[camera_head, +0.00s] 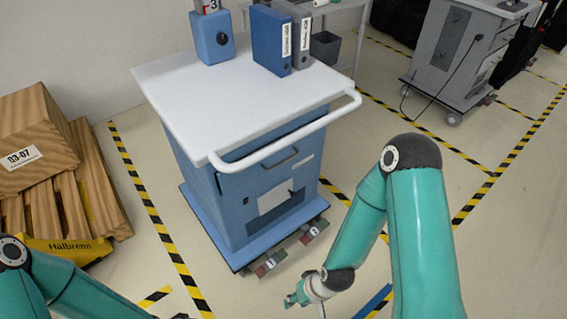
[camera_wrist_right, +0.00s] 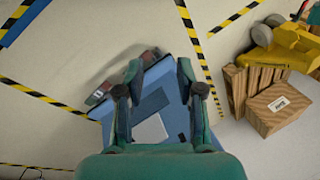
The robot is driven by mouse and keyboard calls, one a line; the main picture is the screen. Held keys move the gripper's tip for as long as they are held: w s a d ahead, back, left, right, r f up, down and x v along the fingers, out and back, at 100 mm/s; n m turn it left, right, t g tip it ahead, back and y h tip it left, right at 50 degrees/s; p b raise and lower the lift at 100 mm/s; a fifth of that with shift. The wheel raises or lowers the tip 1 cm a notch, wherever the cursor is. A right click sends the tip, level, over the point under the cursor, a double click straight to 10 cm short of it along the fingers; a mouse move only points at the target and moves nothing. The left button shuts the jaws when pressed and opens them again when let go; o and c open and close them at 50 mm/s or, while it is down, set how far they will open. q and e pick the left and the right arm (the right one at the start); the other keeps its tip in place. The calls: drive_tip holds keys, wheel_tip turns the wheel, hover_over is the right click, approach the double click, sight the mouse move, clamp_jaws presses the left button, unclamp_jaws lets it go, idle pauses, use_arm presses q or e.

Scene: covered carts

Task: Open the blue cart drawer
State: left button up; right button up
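The blue cart (camera_head: 205,165) stands in the middle of the head view, with a white top and a white push bar (camera_head: 285,137) along its near edge. A white sheet (camera_head: 274,198) is lower on the front. My right gripper (camera_head: 290,300) is low in front of the cart, apart from it. In the right wrist view my right gripper (camera_wrist_right: 160,72) has its fingers spread, with the cart (camera_wrist_right: 165,95) beyond and nothing between them.
Blue and grey binders (camera_head: 272,42) and a blue box (camera_head: 212,38) stand on the cart top. Wooden crates (camera_head: 35,150) are at the left. A grey cart (camera_head: 455,55) is at the back right. Striped tape marks the open floor around the cart.

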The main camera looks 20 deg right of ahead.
drive_tip(key=w+d+f+n+t+h+b, duration=0.1)
drive_tip(key=w+f+n+t+b, duration=0.15)
drive_tip(key=w+f+b, duration=0.4)
drive_tip(key=n+t+h+b, duration=1)
drive_tip(key=t+h+b, duration=0.1)
drive_tip(key=t+b, duration=0.35)
approach(286, 160)
drive_tip(key=shift+n+g, duration=0.25)
drive_tip(key=shift+g, duration=0.05)
drive_tip(key=b+x, duration=0.1)
drive_tip(key=x, duration=0.9)
clamp_jaws()
drive_tip(key=shift+f, duration=0.1)
